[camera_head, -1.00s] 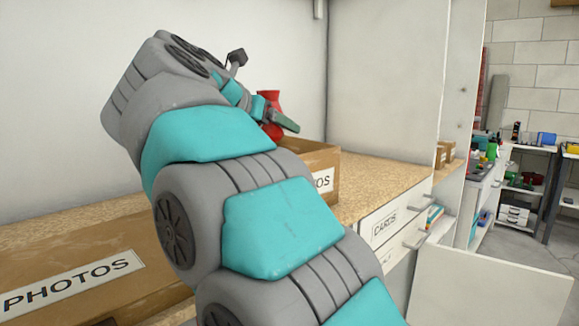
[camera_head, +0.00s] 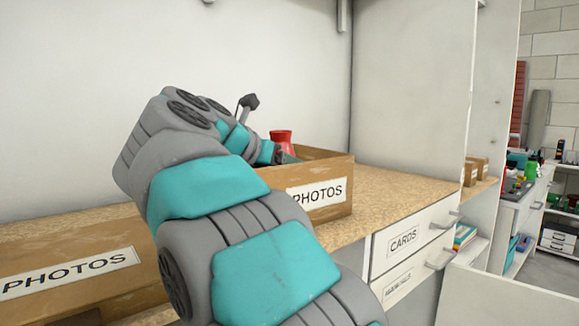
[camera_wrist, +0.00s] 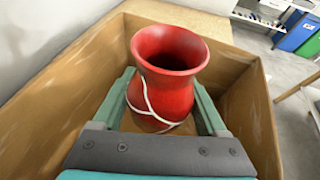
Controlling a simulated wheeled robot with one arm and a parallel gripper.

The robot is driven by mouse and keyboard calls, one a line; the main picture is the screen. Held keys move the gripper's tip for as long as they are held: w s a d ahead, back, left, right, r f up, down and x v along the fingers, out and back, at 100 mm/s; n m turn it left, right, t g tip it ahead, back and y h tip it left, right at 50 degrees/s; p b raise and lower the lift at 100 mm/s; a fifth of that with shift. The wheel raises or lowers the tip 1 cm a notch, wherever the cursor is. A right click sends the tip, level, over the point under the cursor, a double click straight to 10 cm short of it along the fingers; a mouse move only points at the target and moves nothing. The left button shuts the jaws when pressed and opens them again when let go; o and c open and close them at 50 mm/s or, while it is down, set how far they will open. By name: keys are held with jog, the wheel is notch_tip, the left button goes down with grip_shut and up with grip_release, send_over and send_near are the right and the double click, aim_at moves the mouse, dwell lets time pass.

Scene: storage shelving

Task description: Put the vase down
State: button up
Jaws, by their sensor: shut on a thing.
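The red vase (camera_wrist: 162,88) with a white curved line on it is upright between the two green fingers of my gripper (camera_wrist: 163,108) in the wrist view. The gripper is shut on it. The vase is inside the walls of an open cardboard box (camera_wrist: 60,85). I cannot tell whether its base touches the box floor. In the head view the vase's red rim (camera_head: 282,135) shows just above the box wall labelled PHOTOS (camera_head: 335,168). My arm hides part of the box, and the box wall hides the vase's lower part.
The box stands on a speckled shelf top (camera_head: 385,185). Another box labelled PHOTOS (camera_head: 75,265) is at the front left. White drawers (camera_head: 405,240), one labelled CARDS, are below the shelf. A white upright panel (camera_head: 415,90) bounds the right side. The shelf right of the box is clear.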

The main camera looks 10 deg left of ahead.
jog(key=shift+f+b, duration=0.55)
jog(key=shift+b, duration=0.05)
jog(key=o, duration=1.4)
jog(key=shift+f, duration=0.2)
jog(key=shift+o, duration=0.2)
jog(key=shift+r+p, duration=0.65)
jog(key=shift+p, duration=0.2)
jog(key=shift+s+a, duration=0.15)
jog(key=shift+a, duration=0.05)
jog(key=v, duration=1.1)
jog(key=shift+s+r+b, duration=0.25)
jog(key=shift+r+b, duration=0.15)
jog(key=shift+r, duration=0.15)
